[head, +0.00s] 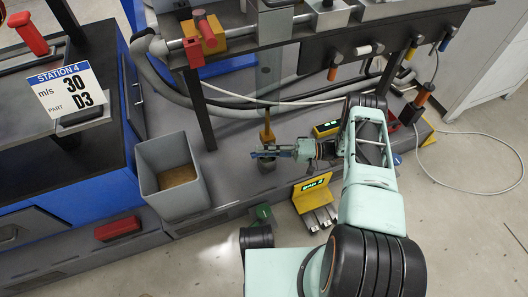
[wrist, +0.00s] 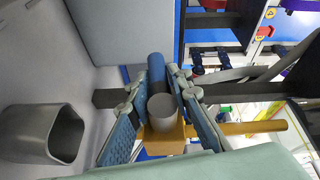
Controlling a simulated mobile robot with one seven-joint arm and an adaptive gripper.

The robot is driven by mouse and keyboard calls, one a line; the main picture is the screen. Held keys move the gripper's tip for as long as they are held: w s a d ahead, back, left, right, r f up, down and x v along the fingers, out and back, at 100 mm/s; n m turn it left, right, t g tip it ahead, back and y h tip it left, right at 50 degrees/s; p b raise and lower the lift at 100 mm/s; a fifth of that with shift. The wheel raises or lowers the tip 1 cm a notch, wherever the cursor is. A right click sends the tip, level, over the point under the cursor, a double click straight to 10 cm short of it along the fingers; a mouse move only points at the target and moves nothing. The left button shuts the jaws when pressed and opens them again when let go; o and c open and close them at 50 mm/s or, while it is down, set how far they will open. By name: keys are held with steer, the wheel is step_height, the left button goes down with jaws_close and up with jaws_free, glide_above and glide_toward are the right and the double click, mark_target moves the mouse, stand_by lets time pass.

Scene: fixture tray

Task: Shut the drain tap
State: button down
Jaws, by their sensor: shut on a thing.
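The drain tap has a yellow body (head: 267,133) at the front of the bench's lower ledge, below a narrow upright pipe. In the wrist view its yellow body (wrist: 165,142) has a yellow pipe (wrist: 255,127) running off to the right. A blue lever (wrist: 157,70) with a round grey end piece (wrist: 162,107) points up in that picture, roughly crosswise to the pipe. My gripper (wrist: 168,95) has its two blue-padded fingers on either side of the lever, shut on it. In the head view my gripper (head: 268,153) is small and hides most of the lever.
A grey open bin (head: 147,180) stands left of the tap. A yellow stand with a green display (head: 312,190) is to the right, below my wrist. Grey hoses (head: 225,108) run behind. A black bench leg (head: 195,112) stands close on the left. A dark cylinder (head: 257,237) is in front.

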steer(key=shift+w+d+y, duration=0.1)
steer(key=shift+w+y, duration=0.05)
steer(key=shift+y, duration=0.25)
steer(key=shift+r, duration=0.1)
steer(key=c, duration=1.8)
jaws_free()
steer(key=shift+c, duration=0.2)
steer(key=d+f, duration=0.1)
steer(key=d, duration=1)
steer(key=shift+s+d, duration=0.3)
steer(key=shift+d, duration=0.1)
